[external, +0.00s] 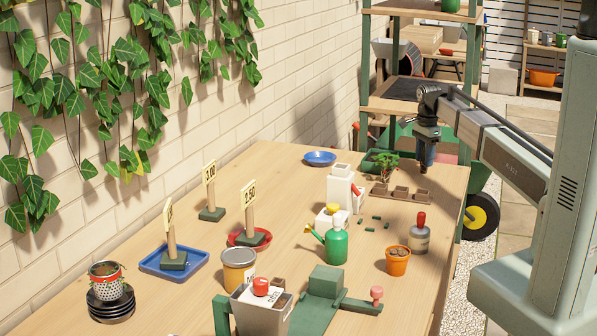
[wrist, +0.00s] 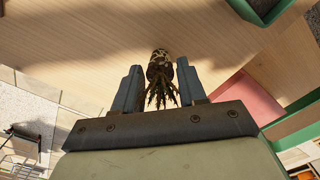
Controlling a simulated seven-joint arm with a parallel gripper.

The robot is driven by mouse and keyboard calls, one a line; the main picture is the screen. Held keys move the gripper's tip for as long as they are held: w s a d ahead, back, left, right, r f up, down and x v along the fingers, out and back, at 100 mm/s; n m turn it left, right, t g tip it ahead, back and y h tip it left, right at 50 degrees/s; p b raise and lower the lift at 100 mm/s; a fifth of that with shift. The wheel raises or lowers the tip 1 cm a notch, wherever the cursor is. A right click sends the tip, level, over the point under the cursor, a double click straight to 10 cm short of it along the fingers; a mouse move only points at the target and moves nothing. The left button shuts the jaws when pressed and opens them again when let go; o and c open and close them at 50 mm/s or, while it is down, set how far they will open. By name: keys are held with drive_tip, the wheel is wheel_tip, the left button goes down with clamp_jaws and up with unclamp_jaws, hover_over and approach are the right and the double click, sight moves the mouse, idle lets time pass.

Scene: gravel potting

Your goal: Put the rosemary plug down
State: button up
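My gripper (external: 426,166) points down over the far right part of the table in the external view. In the wrist view, its two fingers (wrist: 160,76) stand apart with a narrow gap visible on each side of the rosemary plug. The rosemary plug (wrist: 159,60) has a dark, white-flecked root ball, with its green leaves (wrist: 161,95) between the fingers, toward the palm. Whether its base touches the table is unclear. I cannot make the plug out in the external view.
A leafy red-dotted plant (external: 385,161) and a brown tray of cells (external: 401,192) are left of my gripper. A bottle with a red stopper (external: 419,236), an orange pot (external: 397,262) and a green watering can (external: 335,245) stand nearer. The table's right edge is close.

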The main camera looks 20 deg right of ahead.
drive_tip(key=shift+o, duration=1.4)
wheel_tip(320, 180, up, 12)
drive_tip(key=shift+r, duration=0.15)
